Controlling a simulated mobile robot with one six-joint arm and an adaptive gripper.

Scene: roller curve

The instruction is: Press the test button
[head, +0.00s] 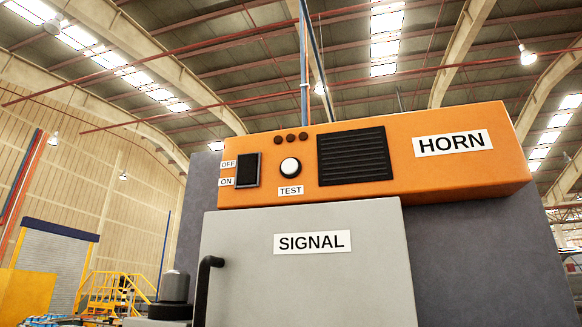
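The test button (290,166) is a round white button with a dark rim on the front of an orange box labelled HORN (400,177). The label TEST (290,190) is right below it. The button's face is uncovered and nothing touches it. Left of it is a black rocker switch (247,170) with the labels OFF and ON beside it. I cannot tell from here how the switch is set. My gripper is not in view.
Below the orange box is a grey cabinet door labelled SIGNAL (311,280) with a black handle (204,288). A black grille (354,157) is right of the button; small dark red lamps (291,137) are above it. A dark grey cylinder (174,286) stands at lower left.

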